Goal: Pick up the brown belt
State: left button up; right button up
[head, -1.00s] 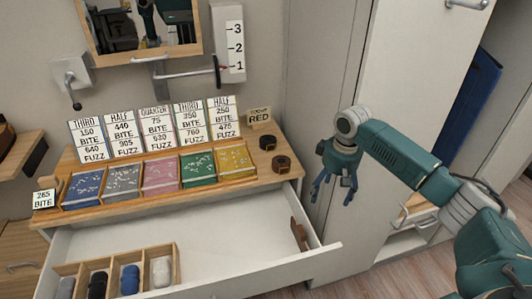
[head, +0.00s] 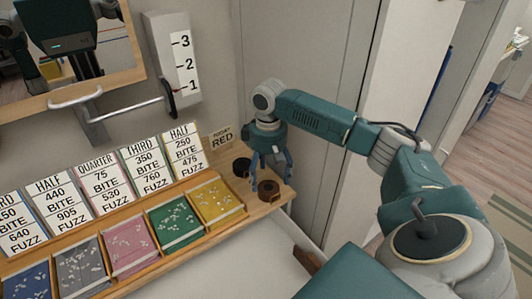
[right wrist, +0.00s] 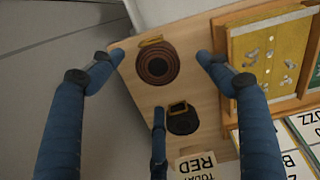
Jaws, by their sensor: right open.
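The brown belt (head: 268,191) lies coiled on the right end of the wooden dresser top. In the right wrist view the brown belt (right wrist: 157,64) shows as a round coil with a brass-coloured buckle. A black belt (head: 241,168) lies coiled close behind it; it also shows in the right wrist view (right wrist: 183,120). My right gripper (head: 271,170) is open and points down above the brown belt. I cannot tell the exact height. My left gripper is not in view.
Coloured trays (head: 218,201) and price cards (head: 183,146) stand left of the belts. A small RED card (head: 222,138) is behind the black belt. An open white drawer (head: 258,262) juts out in front. A tall pale cabinet (head: 345,200) stands at the right.

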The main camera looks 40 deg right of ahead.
aim_at(270, 188)
jog(key=shift+f, duration=0.7)
jog(key=f, duration=0.1)
jog(key=f+p, duration=0.1)
jog(key=f, duration=0.2)
jog(key=shift+s+d+f+p, duration=0.15)
jog(key=shift+d+f+p, duration=0.05)
jog(key=shift+d+p, duration=0.15)
jog(key=shift+f, duration=0.25)
jog(key=shift+c, duration=0.8)
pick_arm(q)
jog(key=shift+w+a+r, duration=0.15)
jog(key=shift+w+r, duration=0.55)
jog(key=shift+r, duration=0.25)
pick_arm(e)
jog(key=c, duration=1.2)
